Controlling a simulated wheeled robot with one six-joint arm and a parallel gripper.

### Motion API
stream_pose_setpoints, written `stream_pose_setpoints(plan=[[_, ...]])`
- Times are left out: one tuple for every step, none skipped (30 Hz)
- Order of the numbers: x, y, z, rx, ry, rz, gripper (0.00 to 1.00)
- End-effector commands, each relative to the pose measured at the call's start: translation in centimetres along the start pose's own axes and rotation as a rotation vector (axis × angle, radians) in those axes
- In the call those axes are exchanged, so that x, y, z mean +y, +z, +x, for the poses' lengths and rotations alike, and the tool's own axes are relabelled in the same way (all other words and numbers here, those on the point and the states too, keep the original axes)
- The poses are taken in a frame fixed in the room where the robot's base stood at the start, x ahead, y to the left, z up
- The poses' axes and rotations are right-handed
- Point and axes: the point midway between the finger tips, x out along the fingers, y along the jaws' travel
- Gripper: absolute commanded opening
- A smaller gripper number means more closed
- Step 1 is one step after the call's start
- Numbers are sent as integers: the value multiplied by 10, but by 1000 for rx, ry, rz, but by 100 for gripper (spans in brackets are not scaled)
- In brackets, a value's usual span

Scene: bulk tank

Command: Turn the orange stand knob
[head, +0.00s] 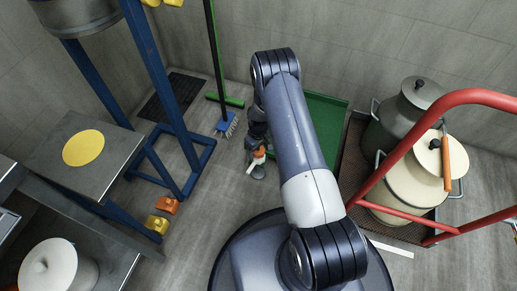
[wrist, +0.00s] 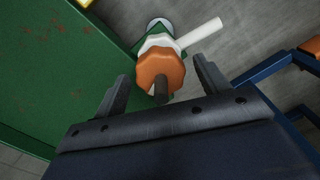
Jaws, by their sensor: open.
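The orange knob (wrist: 161,66) is a scalloped disc with a dark stub at its middle. It sits on a white fitting (wrist: 160,44) with a white spout (wrist: 200,33) pointing right. My gripper (wrist: 160,70) is open, one finger on each side of the knob, with a visible gap at each finger. I cannot tell how far the fingertips reach along it. In the head view the knob (head: 259,152) is a small orange patch below the end of my arm, and my gripper is mostly hidden behind the arm.
A green panel (wrist: 50,60) lies left of the knob in the wrist view. A red-railed cart (head: 455,98) with metal cans stands right. Floor between is clear.

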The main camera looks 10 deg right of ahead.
Motion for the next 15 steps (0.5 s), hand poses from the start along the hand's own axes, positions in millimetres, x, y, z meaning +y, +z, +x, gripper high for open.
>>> stream_pose_setpoints(plan=[[0,0,0,0,0,0,71],[0,0,0,0,0,0,71],[0,0,0,0,0,0,71],[0,0,0,0,0,0,71],[0,0,0,0,0,0,71],[0,0,0,0,0,0,69],[0,0,0,0,0,0,67],[0,0,0,0,0,0,64],[0,0,0,0,0,0,61],[0,0,0,0,0,0,59],[0,0,0,0,0,0,56],[0,0,0,0,0,0,53],[0,0,0,0,0,0,50],[0,0,0,0,0,0,48],[0,0,0,0,0,0,45]])
